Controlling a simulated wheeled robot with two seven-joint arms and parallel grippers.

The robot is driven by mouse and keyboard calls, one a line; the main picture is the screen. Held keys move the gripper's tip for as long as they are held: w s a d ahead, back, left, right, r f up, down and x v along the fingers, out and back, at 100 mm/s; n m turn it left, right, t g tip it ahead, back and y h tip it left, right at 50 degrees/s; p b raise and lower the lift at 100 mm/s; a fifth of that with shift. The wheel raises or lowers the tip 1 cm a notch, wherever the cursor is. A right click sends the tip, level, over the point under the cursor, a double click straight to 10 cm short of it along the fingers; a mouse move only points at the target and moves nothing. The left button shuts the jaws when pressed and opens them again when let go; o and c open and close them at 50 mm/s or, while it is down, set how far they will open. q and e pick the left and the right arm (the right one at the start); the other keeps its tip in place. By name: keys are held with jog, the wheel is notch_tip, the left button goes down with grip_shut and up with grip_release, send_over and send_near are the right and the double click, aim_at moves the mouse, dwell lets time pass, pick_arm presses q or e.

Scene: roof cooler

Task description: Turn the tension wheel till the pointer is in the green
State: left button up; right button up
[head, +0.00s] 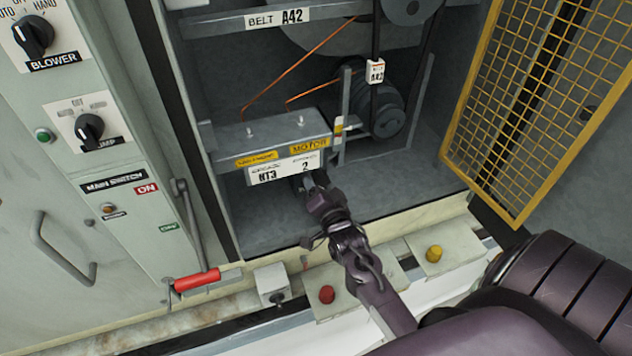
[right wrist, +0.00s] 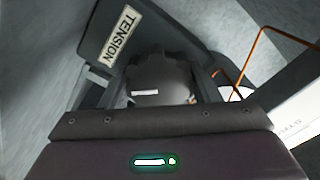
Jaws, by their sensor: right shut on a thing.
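The tension wheel (right wrist: 158,78), grey with a lobed rim and a small white mark, shows in the right wrist view next to a TENSION label (right wrist: 119,37). My right gripper (head: 312,182) reaches in under the front of the motor base in the head view. Its two fingers stand on either side of the wheel in the wrist view, shut on it. In the head view the gripper and the motor base hide the wheel. A small yellow and white piece (head: 339,127) sits at the base's right end; I cannot make out a pointer or green band. My left gripper is out of view.
The motor base (head: 270,135) carries MOTOR and grease labels, with a belt and pulleys (head: 388,112) behind. A yellow mesh door (head: 482,125) stands open at right. A switch panel (head: 110,150) with a red-handled lever (head: 197,280) is at left. Orange tubes cross the cabinet.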

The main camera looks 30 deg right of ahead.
jog(key=shift+f, duration=0.1)
jog(key=o, duration=1)
jog(key=shift+s+a+f, duration=0.1)
jog(key=shift+s, duration=0.4)
jog(key=b+v, duration=0.2)
jog(key=v, duration=0.4)
jog(key=shift+s, duration=0.4)
jog(key=shift+a, duration=0.1)
